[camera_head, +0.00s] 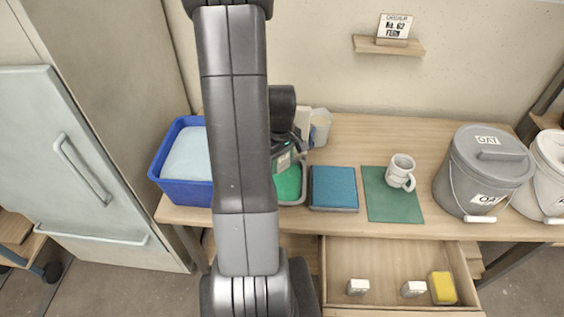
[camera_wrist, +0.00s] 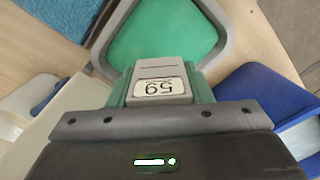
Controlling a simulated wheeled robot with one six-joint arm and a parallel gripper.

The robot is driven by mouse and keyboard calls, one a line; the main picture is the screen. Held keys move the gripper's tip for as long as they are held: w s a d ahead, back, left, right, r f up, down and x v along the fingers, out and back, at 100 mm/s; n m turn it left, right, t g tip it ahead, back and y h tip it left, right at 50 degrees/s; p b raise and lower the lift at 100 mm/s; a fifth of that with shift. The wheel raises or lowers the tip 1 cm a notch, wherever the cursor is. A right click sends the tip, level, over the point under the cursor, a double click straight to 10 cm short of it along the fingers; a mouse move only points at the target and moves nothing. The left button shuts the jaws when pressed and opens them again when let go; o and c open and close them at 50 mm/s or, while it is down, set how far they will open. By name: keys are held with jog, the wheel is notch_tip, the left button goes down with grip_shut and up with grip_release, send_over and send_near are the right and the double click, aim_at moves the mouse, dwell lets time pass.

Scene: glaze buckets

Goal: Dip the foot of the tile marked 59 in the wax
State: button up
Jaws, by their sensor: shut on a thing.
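The tile marked 59 (camera_wrist: 161,70) is a grey block with a white label, upside down in the wrist view. My gripper (camera_wrist: 160,90) is shut on it, with green fingers on both sides. In the head view the tile (camera_head: 283,161) is partly hidden by my arm. A grey tray with green contents (camera_wrist: 165,32), perhaps the wax, lies just beyond and below the tile; it also shows in the head view (camera_head: 288,184). The tile overlaps the tray's area in the picture. I cannot tell whether its foot touches the green surface.
A blue tub (camera_head: 177,188) stands left of the tray. A blue pad (camera_head: 334,187), a green mat (camera_head: 390,207) with a mug (camera_head: 400,170), and lidded buckets (camera_head: 484,165) (camera_head: 548,170) are to the right. A white container (camera_head: 320,125) stands behind. An open drawer (camera_head: 385,265) juts out in front.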

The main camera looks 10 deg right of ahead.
aim_at(281, 170)
jog(key=shift+f+b, duration=1.75)
jog(key=shift+f, duration=0.6)
jog(key=shift+f, duration=0.2)
jog(key=shift+f+b, duration=0.8)
jog(key=shift+r+p, duration=0.95)
jog(key=shift+r, duration=0.4)
dwell(0.8)
notch_tip(281, 170, up, 5)
jog(key=p, duration=0.3)
jog(key=shift+f+p, duration=0.15)
jog(key=shift+p, duration=0.15)
jog(key=shift+f, duration=0.1)
